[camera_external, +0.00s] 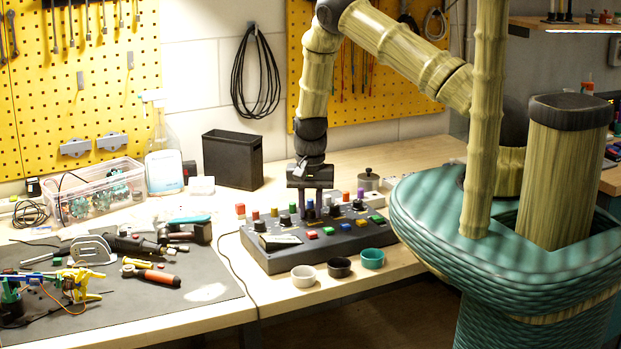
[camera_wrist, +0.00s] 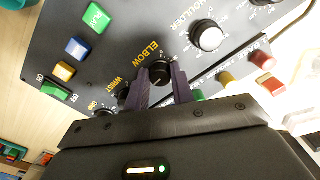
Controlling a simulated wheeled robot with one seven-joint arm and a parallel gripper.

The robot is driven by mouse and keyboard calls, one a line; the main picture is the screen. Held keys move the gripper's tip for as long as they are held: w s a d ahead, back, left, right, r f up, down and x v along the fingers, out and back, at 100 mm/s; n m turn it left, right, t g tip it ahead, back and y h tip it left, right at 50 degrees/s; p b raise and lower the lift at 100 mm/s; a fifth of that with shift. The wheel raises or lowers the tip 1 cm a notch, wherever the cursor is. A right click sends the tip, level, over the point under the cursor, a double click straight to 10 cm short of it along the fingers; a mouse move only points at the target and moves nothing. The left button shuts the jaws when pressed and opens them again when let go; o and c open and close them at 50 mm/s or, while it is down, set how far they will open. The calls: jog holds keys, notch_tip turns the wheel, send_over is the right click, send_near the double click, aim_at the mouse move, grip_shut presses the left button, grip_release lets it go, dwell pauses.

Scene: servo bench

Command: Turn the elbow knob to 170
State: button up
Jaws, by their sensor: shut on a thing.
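The elbow knob (camera_wrist: 160,72) is a round black knob with a pale pointer mark, beside the yellow ELBOW label on the dark control box (camera_external: 282,262). In the wrist view my gripper (camera_wrist: 162,78) has its two purple-grey fingers on either side of this knob, shut on it. In the external view my gripper (camera_external: 311,212) points straight down at the box, and its fingers hide the knob there. The scale around the knob is too small and too covered to read.
The shoulder knob (camera_wrist: 207,36) with a white top and the wrist knob (camera_wrist: 122,94) flank the elbow knob. Coloured buttons, such as a blue one (camera_wrist: 77,47), sit close by. Small cups (camera_external: 303,276) stand before the box, and a black bin (camera_external: 232,160) stands behind it.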

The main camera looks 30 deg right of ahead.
aim_at(310, 211)
jog(key=m+b, duration=0.1)
jog(key=m, duration=0.5)
jog(key=shift+w+r+m, duration=0.1)
jog(key=shift+m, duration=0.3)
jog(key=o, duration=1)
notch_tip(310, 211, up, 17)
jog(key=b, duration=0.4)
jog(key=shift+r, duration=0.2)
